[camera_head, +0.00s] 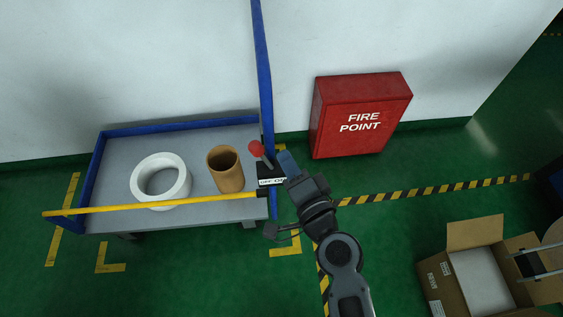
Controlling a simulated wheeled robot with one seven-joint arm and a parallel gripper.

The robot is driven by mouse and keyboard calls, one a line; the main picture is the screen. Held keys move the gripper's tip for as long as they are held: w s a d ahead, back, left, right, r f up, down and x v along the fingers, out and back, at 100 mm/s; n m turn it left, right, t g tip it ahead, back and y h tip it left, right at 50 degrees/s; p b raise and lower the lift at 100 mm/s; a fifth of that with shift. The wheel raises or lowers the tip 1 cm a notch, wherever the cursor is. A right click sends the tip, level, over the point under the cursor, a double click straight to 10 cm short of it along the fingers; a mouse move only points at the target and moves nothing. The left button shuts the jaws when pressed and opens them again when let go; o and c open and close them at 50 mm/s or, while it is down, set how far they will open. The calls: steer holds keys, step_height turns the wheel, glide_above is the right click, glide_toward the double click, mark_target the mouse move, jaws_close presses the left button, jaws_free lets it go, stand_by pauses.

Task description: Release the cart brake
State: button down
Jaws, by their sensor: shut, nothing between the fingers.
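The cart (231,209) has a grey deck, blue rails and a yellow bar along its front. Its brake lever, with a red knob (256,148), stands up at the cart's right edge, tilted to the left. A small black and white label plate (266,182) with lettering sits at the lever's base; part of the lettering is hidden by my gripper. My gripper (286,160) is shut and empty. Its blue-grey tip is just right of the lever in the picture; I cannot tell whether they touch.
A white tape roll (161,179) and a brown cardboard core (226,170) are on the deck. A red fire point box (361,114) is by the wall. An open cardboard box (481,274) lies at lower right. Striped tape (432,190) crosses the green floor, which is clear between them.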

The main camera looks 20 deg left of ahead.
steer(key=b+v, duration=0.1)
steer(key=v, duration=0.7)
steer(key=shift+s+d+b, duration=0.25)
steer(key=shift+s+b, duration=0.1)
steer(key=s+d+f+t+h, duration=0.1)
steer(key=s+d+h, duration=0.4)
steer(key=d, duration=0.4)
steer(key=s+d+f+t+h, duration=0.1)
steer(key=s+d+f+h, duration=0.15)
steer(key=s+d, duration=0.55)
steer(key=s+d+r+n+t+h, duration=0.1)
steer(key=s+d+r+n+h, duration=0.4)
steer(key=s+d+r, duration=0.5)
step_height(320, 180, up, 3)
steer(key=shift+s+d+f, duration=0.2)
steer(key=shift+s+d, duration=0.1)
steer(key=shift+s, duration=0.85)
